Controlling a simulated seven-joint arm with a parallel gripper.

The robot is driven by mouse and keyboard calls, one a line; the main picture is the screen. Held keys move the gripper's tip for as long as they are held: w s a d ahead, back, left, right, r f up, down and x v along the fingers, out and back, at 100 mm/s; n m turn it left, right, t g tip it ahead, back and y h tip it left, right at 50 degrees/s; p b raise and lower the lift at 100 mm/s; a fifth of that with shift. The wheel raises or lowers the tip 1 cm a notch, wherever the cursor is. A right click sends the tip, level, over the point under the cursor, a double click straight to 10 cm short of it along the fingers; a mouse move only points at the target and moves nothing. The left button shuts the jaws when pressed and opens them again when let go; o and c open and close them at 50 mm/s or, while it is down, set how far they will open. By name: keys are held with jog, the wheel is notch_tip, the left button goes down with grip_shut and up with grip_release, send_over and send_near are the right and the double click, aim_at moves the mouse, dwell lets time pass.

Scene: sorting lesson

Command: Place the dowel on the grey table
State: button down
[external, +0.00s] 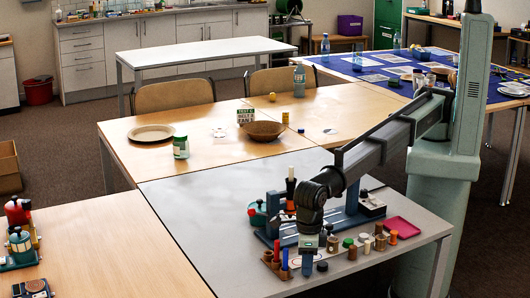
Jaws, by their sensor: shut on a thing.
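The grey table (195,215) stands in the front middle, with a clear left half. My gripper (308,268) points down low over its front edge area, just right of a small wooden block (270,262). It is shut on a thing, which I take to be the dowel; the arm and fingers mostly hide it.
Several small round pieces and jars (348,243) stand right of my gripper. A pink tray (402,227) lies at the table's right. A blue stand (345,215) is behind my gripper. Wooden tables with a brown bowl (264,131) and plate adjoin at the back.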

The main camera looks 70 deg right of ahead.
jog(key=shift+f, duration=0.15)
jog(key=c, duration=1.1)
grip_release()
notch_tip(320, 180, up, 12)
jog(key=shift+r, duration=0.2)
jog(key=shift+o, duration=0.4)
